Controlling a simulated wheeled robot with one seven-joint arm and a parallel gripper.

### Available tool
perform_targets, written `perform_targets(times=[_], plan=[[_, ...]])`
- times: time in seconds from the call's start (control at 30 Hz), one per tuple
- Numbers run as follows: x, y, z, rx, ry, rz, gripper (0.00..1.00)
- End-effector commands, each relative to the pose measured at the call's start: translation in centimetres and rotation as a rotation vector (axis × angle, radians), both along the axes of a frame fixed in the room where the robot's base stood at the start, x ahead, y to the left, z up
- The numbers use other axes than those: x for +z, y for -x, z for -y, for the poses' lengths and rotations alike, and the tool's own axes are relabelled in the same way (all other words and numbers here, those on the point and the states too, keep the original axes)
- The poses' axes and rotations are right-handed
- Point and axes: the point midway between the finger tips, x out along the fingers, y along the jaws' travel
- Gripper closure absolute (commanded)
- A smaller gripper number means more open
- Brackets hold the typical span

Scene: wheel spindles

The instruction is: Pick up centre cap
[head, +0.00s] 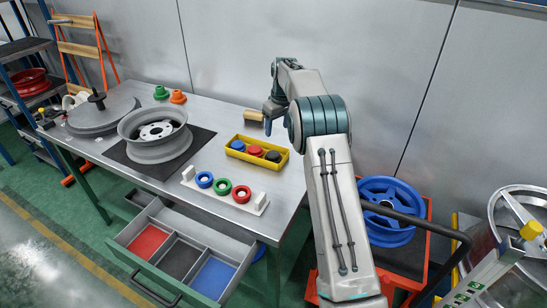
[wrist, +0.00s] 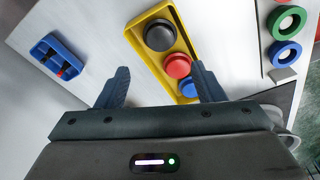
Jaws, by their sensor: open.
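Three round caps sit in a row in a yellow tray (head: 240,155): a blue cap (head: 238,146), a red cap (head: 254,151) and a black cap (head: 273,156). In the wrist view the black cap (wrist: 161,35) lies beyond my fingertips, and the red cap (wrist: 178,66) shows between the fingers. The blue cap (wrist: 188,88) is partly hidden by the right finger. My gripper (wrist: 162,80) is open and empty, apparently above the tray. In the head view my gripper (head: 268,123) shows small, behind the tray.
A wheel (head: 157,135) sits on a black mat. A white rack (head: 255,205) carries blue, green and red rings. An open drawer (head: 130,232) has red, grey and blue compartments. A blue block-like holder (wrist: 58,58) lies left of the tray in the wrist view, with bare tabletop between.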

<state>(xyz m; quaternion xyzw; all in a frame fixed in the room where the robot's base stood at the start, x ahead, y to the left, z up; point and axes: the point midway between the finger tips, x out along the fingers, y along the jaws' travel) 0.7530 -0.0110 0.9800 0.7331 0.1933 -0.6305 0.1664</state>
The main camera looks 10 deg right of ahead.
Motion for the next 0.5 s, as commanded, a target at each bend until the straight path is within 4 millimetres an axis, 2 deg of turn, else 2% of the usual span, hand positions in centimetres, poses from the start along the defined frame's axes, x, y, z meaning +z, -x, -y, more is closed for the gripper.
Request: perform_targets(times=[0.3,0.5], plan=[[-5.9,-0.7,-0.4,-0.001,0.000,-0.004,0.38],[-7.7,-1.0,-0.6,-0.001,0.000,0.000,0.38]])
